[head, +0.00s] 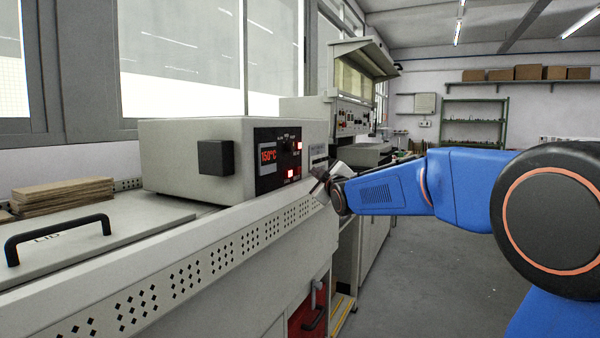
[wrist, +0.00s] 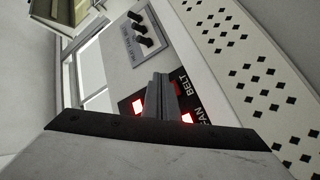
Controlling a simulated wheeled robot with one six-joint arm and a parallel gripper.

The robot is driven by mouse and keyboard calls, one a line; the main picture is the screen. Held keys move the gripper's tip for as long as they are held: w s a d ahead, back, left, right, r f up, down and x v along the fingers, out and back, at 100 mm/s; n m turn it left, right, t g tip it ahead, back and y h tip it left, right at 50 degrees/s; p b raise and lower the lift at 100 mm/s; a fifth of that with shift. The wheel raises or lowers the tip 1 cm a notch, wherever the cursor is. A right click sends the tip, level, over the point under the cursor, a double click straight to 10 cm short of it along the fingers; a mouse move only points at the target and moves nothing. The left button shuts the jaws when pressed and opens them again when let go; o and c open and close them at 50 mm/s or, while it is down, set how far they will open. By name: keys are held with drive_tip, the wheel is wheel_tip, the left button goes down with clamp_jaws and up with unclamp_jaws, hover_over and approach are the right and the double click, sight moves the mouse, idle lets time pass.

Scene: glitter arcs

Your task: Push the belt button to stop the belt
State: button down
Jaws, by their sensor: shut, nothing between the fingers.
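The black control panel (head: 268,180) is on the front of a grey box and has a red 150°C display. Two red lit squares show on it, an upper one (head: 299,146) and a lower one (head: 291,173). In the wrist view the panel (wrist: 200,90) carries the words BELT and FAN. My gripper (head: 319,184) is shut and empty, just right of the panel. In the wrist view its fingertips (wrist: 161,77) overlap the panel beside the BELT label and hide part of it. I cannot tell which lit square is the belt button, or whether the fingers touch anything.
A long grey housing with a perforated strip (head: 190,275) runs below the box. A lid with a black handle (head: 60,230) and stacked boards (head: 65,193) are at left. In the wrist view a plate with several black knobs (wrist: 140,30) lies beyond the fingers. Open floor (head: 420,280) is at right.

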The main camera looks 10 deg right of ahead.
drive_tip(key=shift+s+d, duration=0.85)
drive_tip(key=shift+d, duration=0.3)
drive_tip(key=s+d+f+m+g+h, duration=0.1)
drive_tip(key=s+d+f+m+g, duration=0.1)
drive_tip(key=s+f, duration=0.8)
drive_tip(key=s+d+f+m+g, duration=0.2)
drive_tip(key=s+f+m+g, duration=0.3)
drive_tip(key=s, duration=2.1)
drive_tip(key=s+d+f+m+g+h, duration=0.1)
drive_tip(key=s+f+m+g, duration=0.3)
drive_tip(key=s+f, duration=1.3)
drive_tip(key=s+d+g, duration=0.1)
drive_tip(key=g, duration=0.1)
drive_tip(key=shift+s+g+h, duration=0.2)
drive_tip(key=shift+g+h, duration=0.1)
drive_tip(key=shift+g, duration=0.1)
